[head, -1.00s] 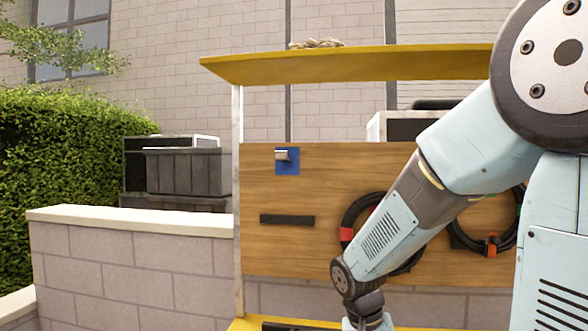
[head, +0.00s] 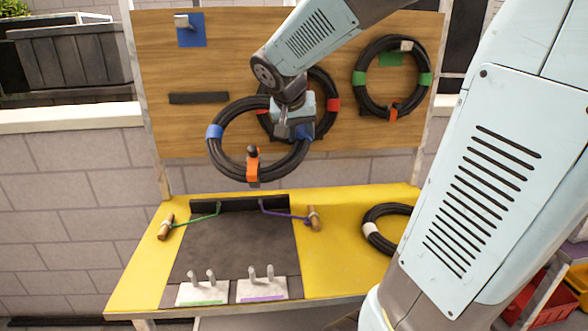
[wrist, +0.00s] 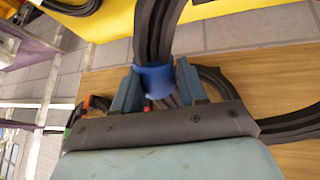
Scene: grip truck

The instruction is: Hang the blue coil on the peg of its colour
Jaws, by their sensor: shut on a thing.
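The blue coil (head: 214,152) is a black cable loop with blue bands and an orange connector. In the head view it hangs from my gripper (head: 302,131), in front of the board and above the yellow table. My gripper is shut on its right side at a blue band; in the wrist view the blue band (wrist: 154,78) sits between the fingers (wrist: 155,90). The blue-backed peg (head: 182,21) is at the board's upper left, empty, up and left of the coil.
A red-banded coil (head: 331,104) hangs on the board partly behind my gripper. A green-banded coil (head: 362,85) hangs at its right. A dark bar (head: 198,98) sits below the blue peg. A white-banded coil (head: 370,228) lies on the yellow table (head: 345,255).

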